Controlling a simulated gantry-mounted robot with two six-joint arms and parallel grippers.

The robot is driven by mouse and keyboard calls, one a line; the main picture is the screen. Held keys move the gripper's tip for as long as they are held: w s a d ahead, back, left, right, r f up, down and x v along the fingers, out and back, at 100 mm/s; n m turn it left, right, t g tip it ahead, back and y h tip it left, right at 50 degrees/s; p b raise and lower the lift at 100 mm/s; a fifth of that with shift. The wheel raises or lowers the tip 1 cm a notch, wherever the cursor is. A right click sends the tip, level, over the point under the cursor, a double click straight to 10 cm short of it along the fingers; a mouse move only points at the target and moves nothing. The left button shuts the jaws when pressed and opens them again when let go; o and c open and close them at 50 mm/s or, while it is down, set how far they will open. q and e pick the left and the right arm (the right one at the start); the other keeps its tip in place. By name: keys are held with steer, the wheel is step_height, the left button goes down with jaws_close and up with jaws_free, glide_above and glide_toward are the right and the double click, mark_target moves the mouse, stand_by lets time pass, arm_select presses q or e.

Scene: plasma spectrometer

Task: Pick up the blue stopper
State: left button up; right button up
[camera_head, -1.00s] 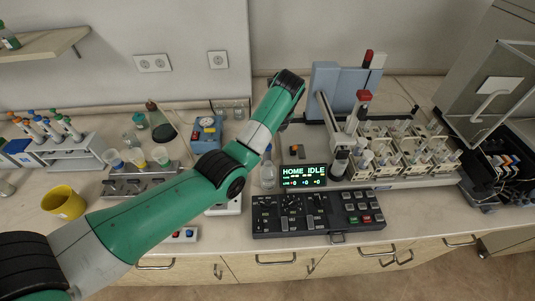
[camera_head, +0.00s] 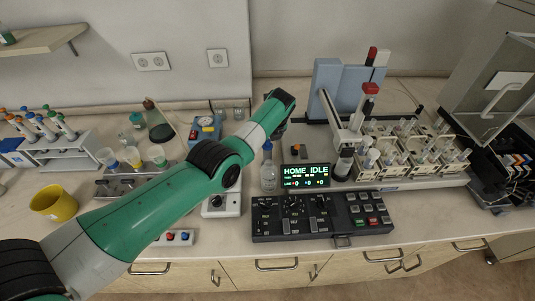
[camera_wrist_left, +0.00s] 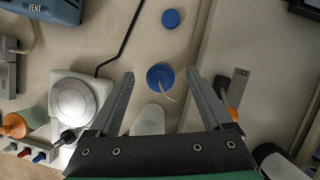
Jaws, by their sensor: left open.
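Two blue round things show in the left wrist view. One is a plain blue disc (camera_wrist_left: 171,18) lying by itself on the pale surface. The other is a blue cap (camera_wrist_left: 160,76) with a pale tube coming out of it. I cannot tell for sure which one is the blue stopper. In the head view a clear bottle (camera_head: 268,178) has a blue top (camera_head: 267,146). My left gripper (camera_wrist_left: 160,74) is open and empty, its fingers to either side of the blue cap in the picture. In the head view its fingers are hidden behind my arm. My right gripper is out of view.
A control panel (camera_head: 322,216) and a lit display (camera_head: 305,177) stand beside the bottle. A sampler with racks of vials (camera_head: 410,150) fills the right. A hotplate (camera_wrist_left: 78,102) is left of my fingers. A yellow cup (camera_head: 53,204) stands at the left.

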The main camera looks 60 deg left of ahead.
arm_select(q)
steer(key=shift+a+f, duration=0.2)
steer(key=shift+f, duration=0.4)
steer(key=shift+r, duration=0.1)
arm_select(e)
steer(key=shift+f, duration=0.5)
arm_select(q)
jaws_close()
step_height(320, 180, up, 18)
steer(key=p, duration=0.4)
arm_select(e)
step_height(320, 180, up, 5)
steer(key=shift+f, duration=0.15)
arm_select(q)
steer(key=shift+p, duration=0.3)
